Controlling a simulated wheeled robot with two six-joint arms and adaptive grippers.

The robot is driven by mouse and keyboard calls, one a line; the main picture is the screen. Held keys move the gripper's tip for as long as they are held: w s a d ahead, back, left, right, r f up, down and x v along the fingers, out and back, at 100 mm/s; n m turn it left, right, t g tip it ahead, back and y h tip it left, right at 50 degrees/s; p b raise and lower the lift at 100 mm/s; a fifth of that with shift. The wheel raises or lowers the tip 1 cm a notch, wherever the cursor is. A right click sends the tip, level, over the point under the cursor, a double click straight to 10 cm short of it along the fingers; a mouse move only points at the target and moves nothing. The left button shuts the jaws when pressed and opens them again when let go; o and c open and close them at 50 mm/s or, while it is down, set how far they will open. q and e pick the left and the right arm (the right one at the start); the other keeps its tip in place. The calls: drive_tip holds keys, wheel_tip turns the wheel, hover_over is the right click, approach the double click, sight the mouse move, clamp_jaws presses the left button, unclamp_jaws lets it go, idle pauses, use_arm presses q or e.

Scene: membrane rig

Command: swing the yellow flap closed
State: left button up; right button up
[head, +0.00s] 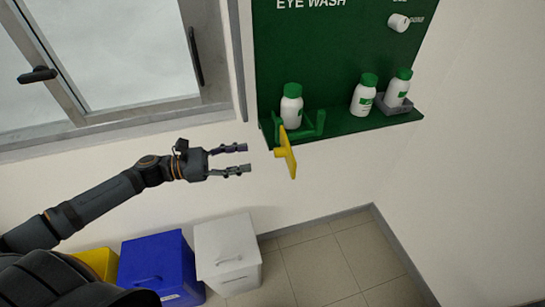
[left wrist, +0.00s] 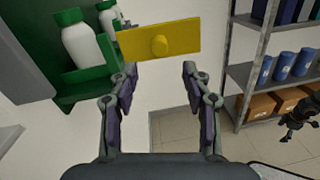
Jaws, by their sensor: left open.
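The yellow flap (head: 289,155) is a flat plate with a round knob, sticking out from the front of a green holder (head: 313,128) on the eye wash board. It stands swung out from the holder. In the left wrist view the flap (left wrist: 180,37) lies just beyond the fingertips, knob towards me. My left gripper (head: 247,158) is open and empty, a short gap to the left of the flap, not touching it. A white bottle with a green cap (head: 291,108) stands in the holder. My right gripper (left wrist: 300,120) seems to show small at the right edge of the wrist view; its jaws are unclear.
Two more bottles (head: 363,94) (head: 397,90) stand on the green shelf, the right one in a grey holder. A window (head: 110,60) is at the upper left. White, blue and yellow bins (head: 228,255) stand below. A shelving rack (left wrist: 240,77) shows in the wrist view.

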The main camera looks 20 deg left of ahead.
sight(282, 152)
use_arm(q)
drive_tip(key=b+x, duration=0.2)
drive_tip(key=x, duration=0.6)
drive_tip(key=shift+w+d+b, duration=0.2)
drive_tip(key=shift+d+b, duration=0.05)
drive_tip(key=shift+b, duration=0.05)
use_arm(e)
wheel_tip(282, 152, down, 4)
drive_tip(key=shift+f, duration=0.1)
use_arm(q)
drive_tip(key=shift+f, duration=0.1)
clamp_jaws()
use_arm(e)
drive_tip(key=shift+a, duration=0.1)
